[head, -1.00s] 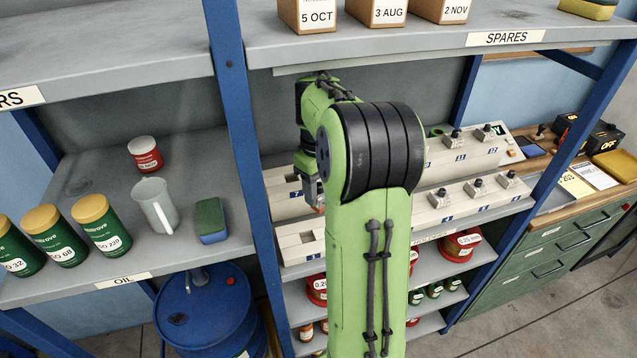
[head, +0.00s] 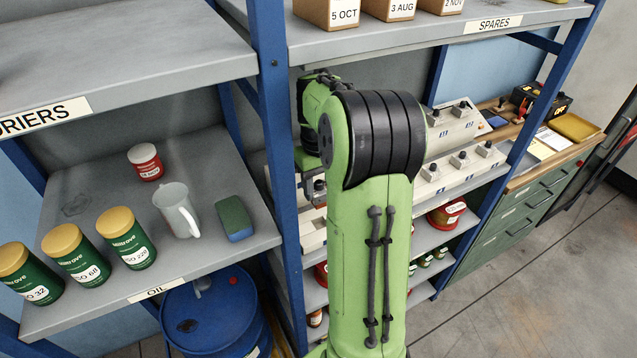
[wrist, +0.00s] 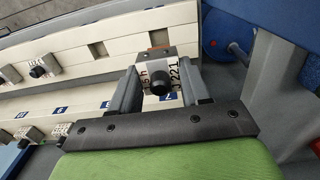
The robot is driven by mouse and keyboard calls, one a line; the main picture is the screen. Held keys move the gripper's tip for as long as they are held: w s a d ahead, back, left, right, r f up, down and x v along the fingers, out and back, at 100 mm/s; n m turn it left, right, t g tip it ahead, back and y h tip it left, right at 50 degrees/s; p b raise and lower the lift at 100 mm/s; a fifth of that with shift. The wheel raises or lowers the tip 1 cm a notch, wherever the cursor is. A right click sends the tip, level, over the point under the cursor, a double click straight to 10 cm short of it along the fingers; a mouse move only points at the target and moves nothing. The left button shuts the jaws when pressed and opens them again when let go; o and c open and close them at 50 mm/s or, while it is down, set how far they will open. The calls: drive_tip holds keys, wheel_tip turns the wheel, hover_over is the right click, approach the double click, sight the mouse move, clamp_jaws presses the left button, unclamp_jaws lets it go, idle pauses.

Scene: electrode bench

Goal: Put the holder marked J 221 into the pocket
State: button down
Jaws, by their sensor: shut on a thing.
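The holder marked J 221 (wrist: 150,72) is a small grey block with a black knob and white labels; the wrist view shows the 221 on its right side. My gripper (wrist: 158,84) is shut on it, one finger on each side. It is held over the pale stepped rack (wrist: 75,92), near the blue label 7. A dark square pocket (wrist: 97,48) shows empty in the rack's other tier. I cannot tell whether the holder touches the rack. In the head view my gripper (head: 315,187) is mostly hidden behind my green arm, beside the rack's left end.
Other knobbed holders (head: 460,158) sit in the rack. A blue shelf post (head: 273,130) stands close left of my gripper. The oil shelf (head: 95,185) carries cans, a jug (head: 176,212) and a sponge (head: 234,217). The spares shelf (head: 400,42) hangs above.

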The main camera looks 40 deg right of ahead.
sight(320, 203)
drive_tip(key=shift+d+f+b, duration=0.15)
drive_tip(key=shift+f+b, duration=0.35)
drive_tip(key=shift+f, duration=0.1)
wheel_tip(320, 203, down, 5)
drive_tip(key=b, duration=0.5)
drive_tip(key=shift+f, duration=0.15)
drive_tip(key=shift+r+p, duration=0.2)
drive_tip(key=shift+p, duration=0.2)
drive_tip(key=shift+f+b, duration=1.2)
drive_tip(key=shift+f, duration=0.5)
drive_tip(key=shift+c, duration=2.3)
unclamp_jaws()
